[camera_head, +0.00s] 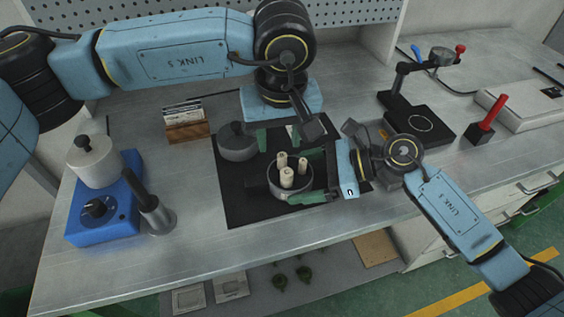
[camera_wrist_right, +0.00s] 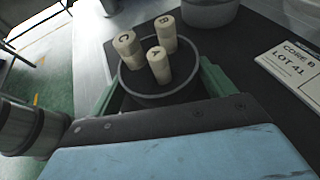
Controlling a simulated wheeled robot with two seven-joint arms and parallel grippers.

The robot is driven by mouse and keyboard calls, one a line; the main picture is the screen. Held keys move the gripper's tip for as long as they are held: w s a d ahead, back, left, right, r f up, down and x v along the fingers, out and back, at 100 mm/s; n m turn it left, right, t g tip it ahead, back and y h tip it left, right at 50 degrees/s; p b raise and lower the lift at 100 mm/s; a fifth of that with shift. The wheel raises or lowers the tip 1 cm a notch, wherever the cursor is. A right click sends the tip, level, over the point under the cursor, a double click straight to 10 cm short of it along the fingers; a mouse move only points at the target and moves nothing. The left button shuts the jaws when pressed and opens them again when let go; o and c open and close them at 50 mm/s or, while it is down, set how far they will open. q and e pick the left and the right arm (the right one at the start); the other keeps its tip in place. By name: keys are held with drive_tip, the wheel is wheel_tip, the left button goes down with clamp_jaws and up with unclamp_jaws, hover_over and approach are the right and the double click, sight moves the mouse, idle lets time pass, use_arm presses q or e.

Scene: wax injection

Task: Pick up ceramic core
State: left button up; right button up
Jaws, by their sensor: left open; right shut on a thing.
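Three cream ceramic cores stand in a round grey holder (camera_head: 291,195) on the black mat. In the right wrist view they read C (camera_wrist_right: 126,48), B (camera_wrist_right: 166,36) and A (camera_wrist_right: 159,68), and A is nearest that camera. My right gripper (camera_head: 300,176) is shut on the holder (camera_wrist_right: 157,98), with a green finger on either side. My left gripper (camera_head: 280,137) is open, pointing down above the mat behind the cores. Its fingers are partly hidden by its own wrist, and no core is between them.
A grey lidded pot (camera_head: 237,147) stands left of my left gripper. A card reading "CORE B LOT 41" (camera_wrist_right: 292,66) lies on the mat. A card rack (camera_head: 186,124), blue heater unit (camera_head: 88,225) and black stand (camera_head: 428,133) are farther out.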

sight(282, 155)
use_arm(q)
drive_tip(key=f, duration=0.3)
drive_tip(key=w+f, duration=0.1)
drive_tip(key=f, duration=0.1)
drive_tip(key=shift+w+d, duration=0.1)
drive_tip(key=shift+d, duration=0.15)
clamp_jaws()
wheel_tip(282, 155, up, 10)
idle(0.5)
use_arm(e)
drive_tip(key=o, duration=1.5)
drive_tip(key=v, duration=1.2)
drive_tip(key=shift+f, duration=0.1)
drive_tip(key=shift+s+d, duration=0.1)
